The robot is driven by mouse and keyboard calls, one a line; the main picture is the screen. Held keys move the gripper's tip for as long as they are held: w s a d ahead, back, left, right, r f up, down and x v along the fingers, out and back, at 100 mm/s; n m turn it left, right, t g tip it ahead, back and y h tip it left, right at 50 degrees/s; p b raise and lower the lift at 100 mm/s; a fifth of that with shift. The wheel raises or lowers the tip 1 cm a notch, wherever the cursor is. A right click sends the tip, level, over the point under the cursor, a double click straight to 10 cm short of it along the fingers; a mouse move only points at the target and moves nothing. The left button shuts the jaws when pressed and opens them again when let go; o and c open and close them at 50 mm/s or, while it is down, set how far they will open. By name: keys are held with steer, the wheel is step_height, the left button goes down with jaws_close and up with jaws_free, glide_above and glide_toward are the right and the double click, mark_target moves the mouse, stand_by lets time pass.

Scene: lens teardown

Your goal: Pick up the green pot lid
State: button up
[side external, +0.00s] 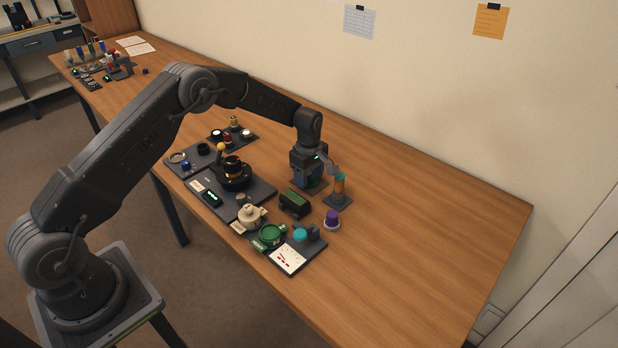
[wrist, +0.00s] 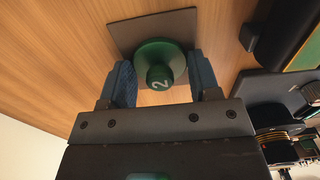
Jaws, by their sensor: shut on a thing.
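The green pot lid (wrist: 160,62) is round, with a knob marked "2", and shows between my gripper's two blue fingers in the wrist view. My gripper (wrist: 163,80) is shut on it, one finger at each side. A grey square plate (wrist: 120,37) lies beneath the lid; whether the lid touches it I cannot tell. In the side view my gripper (side external: 307,184) is low over the table behind a black box with a green top, and the lid is hidden there. A green round pot (side external: 270,236) sits near the table's front edge.
The black box with a green top (side external: 295,204) stands close in front of my gripper. A stand with an orange and teal piece (side external: 340,188) is just right, and a purple-topped piece (side external: 332,218) is nearer the front. The table's right side is clear.

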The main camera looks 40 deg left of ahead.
steer(key=shift+r, duration=0.55)
steer(key=r, duration=0.2)
steer(key=a+r, duration=0.1)
steer(key=shift+s+r, duration=0.25)
steer(key=shift+r, duration=0.15)
steer(key=s+a+r, duration=0.6)
steer(key=a, duration=0.2)
glide_toward(270, 233)
steer(key=shift+f, duration=3.1)
steer(key=shift+f, duration=0.15)
